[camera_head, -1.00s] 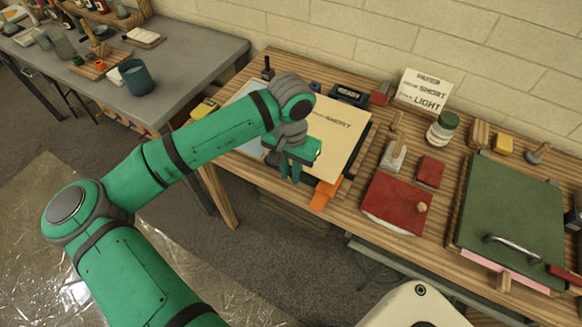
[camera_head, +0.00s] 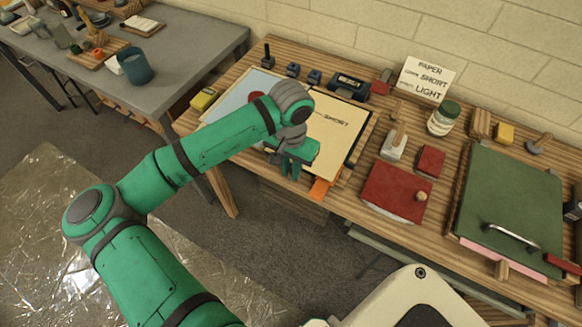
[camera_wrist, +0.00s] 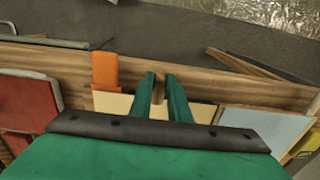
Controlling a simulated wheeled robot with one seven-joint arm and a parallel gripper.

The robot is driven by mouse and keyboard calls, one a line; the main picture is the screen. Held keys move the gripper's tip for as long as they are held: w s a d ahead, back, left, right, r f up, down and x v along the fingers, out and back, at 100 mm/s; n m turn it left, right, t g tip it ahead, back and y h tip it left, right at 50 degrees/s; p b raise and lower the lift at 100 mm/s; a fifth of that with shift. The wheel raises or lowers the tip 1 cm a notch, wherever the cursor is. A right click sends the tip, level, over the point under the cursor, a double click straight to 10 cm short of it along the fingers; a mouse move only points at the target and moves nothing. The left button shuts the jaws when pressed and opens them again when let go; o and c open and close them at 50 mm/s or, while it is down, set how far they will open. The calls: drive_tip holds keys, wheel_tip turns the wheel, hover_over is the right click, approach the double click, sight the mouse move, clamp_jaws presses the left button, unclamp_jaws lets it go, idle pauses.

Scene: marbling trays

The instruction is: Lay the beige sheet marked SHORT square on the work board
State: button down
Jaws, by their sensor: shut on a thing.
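The beige sheet marked SHORT (camera_head: 338,132) lies flat or nearly flat over the work board (camera_head: 361,145), whose wooden right edge shows beside it. The sheet's right edge runs roughly parallel to the board's. Dark marks show at its corners. My gripper (camera_head: 291,170) is at the sheet's near left side, by the table's front edge. In the wrist view my gripper (camera_wrist: 160,100) has its green fingers close together at the sheet's near edge (camera_wrist: 115,103). The exact grip is small, and a brown wooden piece shows between the fingers. My forearm hides the sheet's left part.
An orange piece (camera_head: 320,186) sits at the front edge beside my gripper. A light blue sheet (camera_head: 232,88) lies left. A red block with a knob (camera_head: 396,190), a jar (camera_head: 443,119) and a green board (camera_head: 510,205) stand right. A sign (camera_head: 426,79) leans behind.

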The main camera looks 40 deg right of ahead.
drive_tip(key=c, duration=1.1)
unclamp_jaws()
drive_tip(key=shift+r, duration=0.15)
drive_tip(key=shift+r, duration=3.4)
